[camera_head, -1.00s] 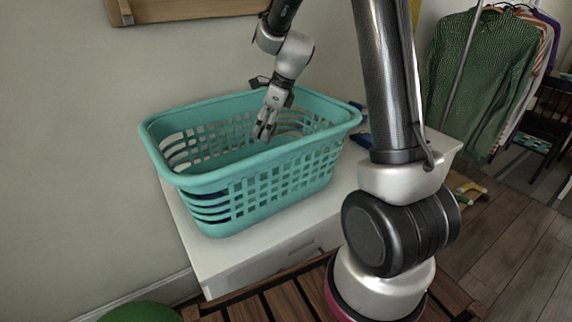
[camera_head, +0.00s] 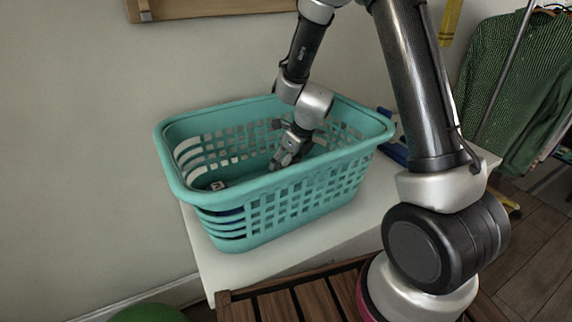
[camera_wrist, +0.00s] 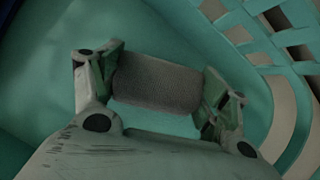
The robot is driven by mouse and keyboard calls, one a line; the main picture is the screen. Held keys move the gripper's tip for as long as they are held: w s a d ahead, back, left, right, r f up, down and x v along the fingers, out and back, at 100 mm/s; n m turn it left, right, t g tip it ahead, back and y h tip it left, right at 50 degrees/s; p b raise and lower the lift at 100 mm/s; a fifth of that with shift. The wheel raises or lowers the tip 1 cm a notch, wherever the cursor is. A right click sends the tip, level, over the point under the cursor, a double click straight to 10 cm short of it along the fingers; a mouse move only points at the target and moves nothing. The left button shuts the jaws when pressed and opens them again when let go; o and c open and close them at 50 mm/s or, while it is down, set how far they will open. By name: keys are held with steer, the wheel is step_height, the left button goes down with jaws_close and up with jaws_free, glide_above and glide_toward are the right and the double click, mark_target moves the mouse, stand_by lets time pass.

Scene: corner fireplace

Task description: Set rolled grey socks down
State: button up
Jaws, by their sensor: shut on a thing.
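The rolled grey socks (camera_wrist: 158,82) show in the wrist view as a grey knitted roll between my two fingers. My gripper (camera_wrist: 160,95) is shut on them, one finger at each end of the roll. In the head view my gripper (camera_head: 285,160) reaches down inside the teal laundry basket (camera_head: 178,192), below its rim. The socks are hidden there by my gripper and the basket wall. The wrist view shows the teal basket floor (camera_wrist: 40,85) around the roll; I cannot tell whether the socks touch it.
The basket stands on a white cabinet (camera_head: 330,247) against the wall. Something dark and white (camera_head: 216,186) lies at the basket's left end. A blue object (camera_head: 393,151) is behind the basket's right side. Hanging clothes (camera_head: 510,90) are at right.

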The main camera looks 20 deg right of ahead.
steer(key=shift+f, duration=0.3)
steer(key=o, duration=1)
steer(key=shift+f, duration=0.1)
steer(key=v, duration=1.2)
steer(key=s+d+r+n, duration=0.2)
steer(key=s+r+n, duration=0.2)
steer(key=s+n, duration=0.1)
steer(key=s+d+r+n+h, duration=0.1)
steer(key=s+d+r+n, duration=0.2)
steer(key=s+r+n, duration=0.2)
steer(key=s+d+r+n, duration=0.3)
steer(key=s+r+n, duration=0.2)
steer(key=n, duration=0.5)
steer(key=shift+s+d+r+t, duration=0.15)
steer(key=shift+s+t, duration=0.15)
steer(key=shift+s, duration=0.55)
steer(key=s+d+n, duration=0.1)
steer(key=s+n, duration=0.1)
steer(key=n, duration=0.1)
steer(key=s+d+r+n+h, duration=0.1)
steer(key=s+n, duration=0.1)
steer(key=s, duration=0.1)
steer(key=s+d+n, duration=0.2)
steer(key=s+n, duration=0.1)
steer(key=shift+s+r+n+h, duration=0.25)
steer(key=shift+r+n+h, duration=0.05)
steer(key=shift+h, duration=0.1)
